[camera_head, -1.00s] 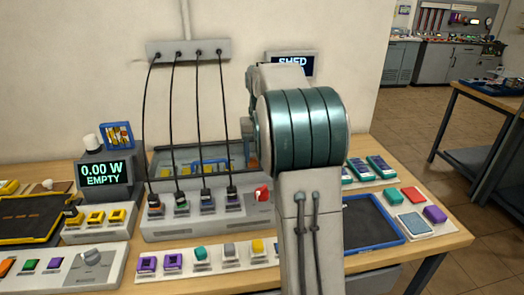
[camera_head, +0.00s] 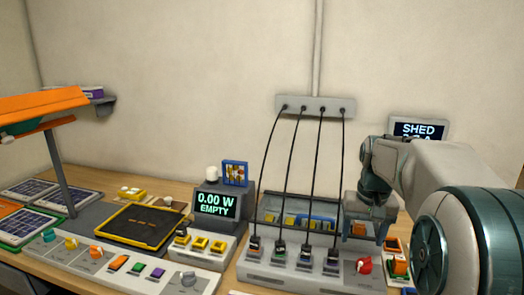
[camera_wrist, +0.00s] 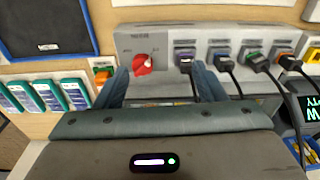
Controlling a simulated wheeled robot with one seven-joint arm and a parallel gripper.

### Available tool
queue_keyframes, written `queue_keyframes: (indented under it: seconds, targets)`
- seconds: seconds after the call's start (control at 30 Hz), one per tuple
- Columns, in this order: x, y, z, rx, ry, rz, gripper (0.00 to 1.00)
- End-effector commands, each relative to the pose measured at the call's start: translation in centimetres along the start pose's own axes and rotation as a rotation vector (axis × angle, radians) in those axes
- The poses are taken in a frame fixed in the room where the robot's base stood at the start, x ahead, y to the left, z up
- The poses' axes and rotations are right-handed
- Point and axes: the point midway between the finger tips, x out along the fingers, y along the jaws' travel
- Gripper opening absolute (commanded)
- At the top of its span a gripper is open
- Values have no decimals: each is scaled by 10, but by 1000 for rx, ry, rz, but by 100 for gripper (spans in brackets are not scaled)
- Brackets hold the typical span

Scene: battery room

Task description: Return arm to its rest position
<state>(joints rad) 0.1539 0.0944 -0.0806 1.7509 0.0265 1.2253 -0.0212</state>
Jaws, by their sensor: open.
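My arm reaches in from the right in the head view, over the right end of the grey charging panel (camera_head: 300,277). My gripper (camera_wrist: 160,86) is open in the wrist view, with its two blue-grey fingers apart and nothing held between them. Beyond the fingers are the panel's red knob (camera_wrist: 144,65) and a row of plugged connectors, the nearest one (camera_wrist: 186,60) by the right finger.
Black cables hang from a wall bracket (camera_head: 316,105) to the panel. A display (camera_head: 214,206) reads 0.00 W EMPTY. An orange-shaded lamp (camera_head: 45,104) and solar panels stand at left. In the wrist view, teal-edged modules (camera_wrist: 45,96) and a dark blue tray (camera_wrist: 47,27) lie at left.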

Motion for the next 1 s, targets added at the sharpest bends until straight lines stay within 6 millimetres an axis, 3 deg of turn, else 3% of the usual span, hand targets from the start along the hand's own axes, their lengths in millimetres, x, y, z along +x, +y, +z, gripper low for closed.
queue_keyframes:
  seconds: [0.03, 0.23, 0.5, 0.7, 1.0]
  targets:
    - [-2, -9, 20, -21, 16, -4, 64]
    - [7, -33, 92, -92, 80, -14, 64]
    - [38, -49, 180, -179, 153, -19, 64]
    - [54, -50, 210, -209, 179, -19, 64]
    - [56, -50, 213, -212, 180, -19, 64]
